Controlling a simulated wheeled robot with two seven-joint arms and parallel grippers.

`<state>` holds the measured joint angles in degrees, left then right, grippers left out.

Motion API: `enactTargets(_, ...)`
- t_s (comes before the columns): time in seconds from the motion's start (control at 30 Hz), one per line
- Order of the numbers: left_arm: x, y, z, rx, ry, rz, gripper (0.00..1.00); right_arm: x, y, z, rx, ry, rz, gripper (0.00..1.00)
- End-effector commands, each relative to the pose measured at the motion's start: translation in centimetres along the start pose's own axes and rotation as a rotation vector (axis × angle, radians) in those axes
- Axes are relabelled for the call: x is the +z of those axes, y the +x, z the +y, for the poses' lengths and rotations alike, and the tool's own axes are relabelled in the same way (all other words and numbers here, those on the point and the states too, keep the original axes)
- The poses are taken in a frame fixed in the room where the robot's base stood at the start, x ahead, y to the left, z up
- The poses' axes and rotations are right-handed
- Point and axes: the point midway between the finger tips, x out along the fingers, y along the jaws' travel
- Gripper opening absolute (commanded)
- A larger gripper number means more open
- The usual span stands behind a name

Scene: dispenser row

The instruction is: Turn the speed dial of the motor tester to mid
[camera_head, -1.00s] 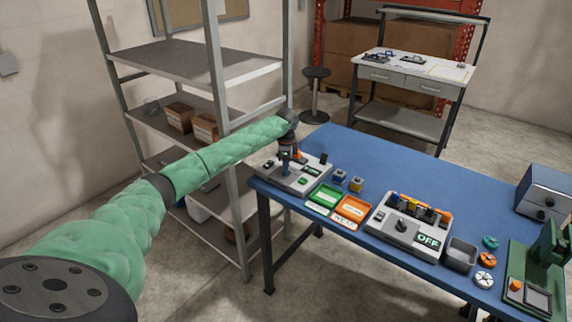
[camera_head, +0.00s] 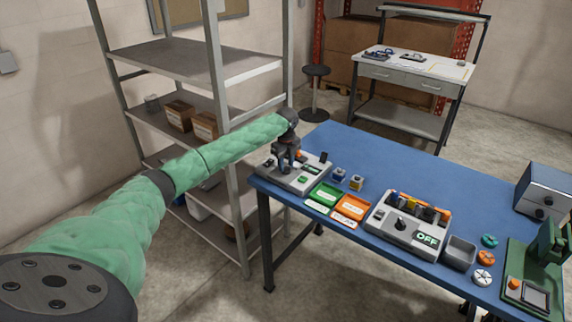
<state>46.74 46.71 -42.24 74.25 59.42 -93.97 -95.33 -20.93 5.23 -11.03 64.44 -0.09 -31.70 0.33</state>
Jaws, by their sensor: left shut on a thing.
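The motor tester (camera_head: 312,179) is a light grey box with a green display, a green button and a dark upright part, at the left end of the blue table. My left gripper (camera_head: 286,168) points down onto its left part. It is shut on the speed dial, which the fingers mostly hide. The dial's setting cannot be read. My right gripper is not in view.
A green tray (camera_head: 325,195) and an orange tray (camera_head: 351,208) lie right of the tester. Two small blocks stand behind them. A grey unit reading OFF (camera_head: 409,229) stands farther right. A metal shelf (camera_head: 200,63) stands close behind my left arm.

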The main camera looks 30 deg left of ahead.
Motion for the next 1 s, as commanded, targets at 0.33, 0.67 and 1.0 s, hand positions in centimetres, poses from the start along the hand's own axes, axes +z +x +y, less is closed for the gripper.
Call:
enactTargets(0.33, 0.10, -0.19, -0.06, -0.003, 0.080, -0.002, 0.10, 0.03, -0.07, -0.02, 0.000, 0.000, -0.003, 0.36)
enactTargets(0.67, 0.10, -0.21, -0.07, -0.003, 0.085, -0.001, 0.10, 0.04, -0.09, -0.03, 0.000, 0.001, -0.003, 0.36)
enactTargets(1.0, 0.05, -0.12, -0.05, -0.002, 0.085, -0.001, 0.55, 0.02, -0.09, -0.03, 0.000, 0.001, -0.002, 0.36)
